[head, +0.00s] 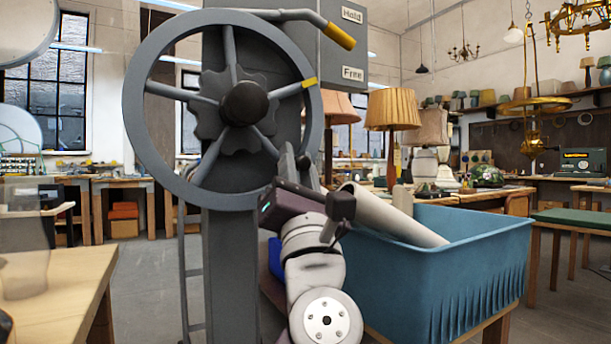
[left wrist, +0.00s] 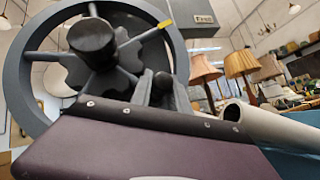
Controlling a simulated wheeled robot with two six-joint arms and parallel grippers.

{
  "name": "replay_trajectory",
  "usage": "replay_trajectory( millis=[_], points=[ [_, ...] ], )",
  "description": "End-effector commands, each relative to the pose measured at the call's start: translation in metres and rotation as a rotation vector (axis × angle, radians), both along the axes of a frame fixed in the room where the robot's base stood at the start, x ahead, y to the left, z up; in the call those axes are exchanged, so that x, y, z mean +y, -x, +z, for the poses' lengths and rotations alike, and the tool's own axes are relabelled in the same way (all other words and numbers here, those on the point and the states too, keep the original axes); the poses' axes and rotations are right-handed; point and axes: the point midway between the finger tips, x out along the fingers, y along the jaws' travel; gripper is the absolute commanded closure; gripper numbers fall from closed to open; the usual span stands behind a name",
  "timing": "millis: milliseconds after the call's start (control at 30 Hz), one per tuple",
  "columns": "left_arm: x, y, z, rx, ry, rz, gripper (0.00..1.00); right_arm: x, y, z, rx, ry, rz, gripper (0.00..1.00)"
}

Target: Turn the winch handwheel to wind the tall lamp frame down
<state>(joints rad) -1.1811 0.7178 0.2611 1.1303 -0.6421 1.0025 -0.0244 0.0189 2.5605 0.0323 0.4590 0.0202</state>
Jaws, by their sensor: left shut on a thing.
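The grey winch handwheel (head: 136,113) stands large on a dark grey post (head: 228,270), with several spokes and a black hub knob. A yellow band (head: 309,82) marks one spoke near the rim at the upper right. My left gripper (head: 292,165) is shut on the rim at its lower right. In the left wrist view the fingers (left wrist: 154,90) close about the rim of the handwheel (left wrist: 182,62); the grip itself is partly hidden. A yellow-tipped lever (head: 338,36) points towards the "Hold" label (head: 352,15), above "Free" (head: 353,74). I cannot pick out the tall lamp frame for sure.
A blue bin (head: 440,270) with a pale tube (head: 395,215) leaning in it stands just right of my left arm. A wooden table (head: 60,285) is at the front left. Brass lamps (head: 535,103) hang at the upper right. Floor shows between table and post.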

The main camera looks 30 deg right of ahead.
Motion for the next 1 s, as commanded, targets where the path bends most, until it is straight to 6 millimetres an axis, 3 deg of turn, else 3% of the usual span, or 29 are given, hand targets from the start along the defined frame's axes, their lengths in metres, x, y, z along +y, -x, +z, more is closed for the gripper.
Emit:
replay_trajectory(
  millis=[200, 733, 767, 833, 1000],
  points=[
    [-0.0025, -0.0006, 0.0056, 0.003, 0.056, -0.002, 1.0, 0.0001, -0.0004, 0.0148, -0.001, 0.0, 0.0, 0.64],
    [-0.0022, 0.0, 0.0051, 0.001, 0.077, -0.003, 1.0, 0.0001, -0.0002, 0.0162, -0.001, 0.0, 0.0, 0.64],
    [-0.0022, 0.0, 0.0051, 0.001, 0.077, -0.003, 0.76, 0.0001, -0.0002, 0.0162, -0.001, 0.0, 0.0, 0.64],
    [-0.0022, -0.0001, 0.0051, 0.001, 0.077, -0.003, 0.57, 0.0001, -0.0002, 0.0161, -0.001, 0.0, 0.0, 0.64],
    [-0.0017, 0.0001, 0.0056, 0.002, 0.078, -0.003, 0.57, 0.0001, -0.0002, 0.0162, -0.001, 0.0, 0.0, 0.64]
  ],
)
